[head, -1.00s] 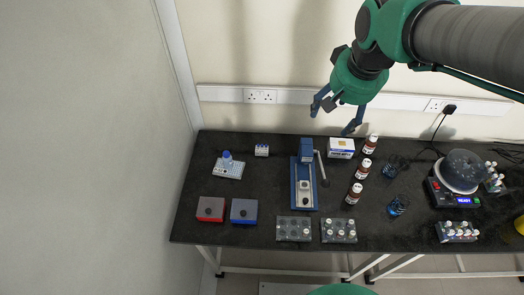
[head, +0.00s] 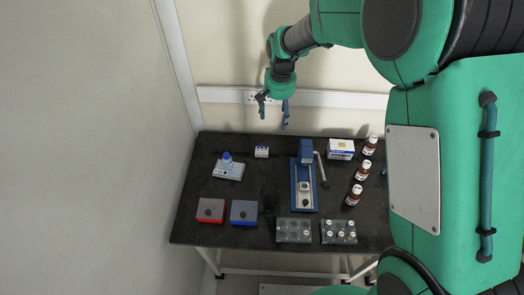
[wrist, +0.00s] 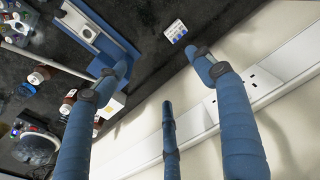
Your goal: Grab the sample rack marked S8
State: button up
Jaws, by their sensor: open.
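No S8 mark is readable in these frames. Two clear racks stand at the bench's front: the left one (head: 294,230) with dark wells, the right one (head: 338,231) with several white-capped vials. A small white and blue block (head: 262,152) sits near the back edge and also shows in the wrist view (wrist: 176,30). A pale blue rack (head: 228,170) with a blue-capped bottle on it stands at the left. My gripper (head: 273,114) is open and empty, raised in front of the wall behind the bench. Its spread fingers show in the wrist view (wrist: 160,80).
A blue press with a lever (head: 304,180) stands mid-bench, beside a white box (head: 341,149) and brown bottles (head: 362,171). Red (head: 211,210) and blue (head: 244,212) boxes sit front left. My arm hides the bench's right side. A wall is close on the left.

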jog(key=w+a+f, duration=0.1)
jog(key=a+f, duration=0.1)
jog(key=f, duration=0.4)
jog(key=w+a+f+g, duration=0.1)
jog(key=w+a+f, duration=0.1)
jog(key=f, duration=0.4)
jog(key=shift+w+a, duration=0.15)
jog(key=shift+a, duration=0.7)
jog(key=shift+f, duration=0.1)
jog(key=b, duration=0.1)
send_over(262, 151)
jog(key=shift+f, duration=4.3)
jog(key=shift+f, duration=0.1)
jog(key=shift+w+f+b, duration=0.1)
jog(key=shift+f+b, duration=0.5)
jog(key=shift+f, duration=1.9)
jog(key=c, duration=1.5)
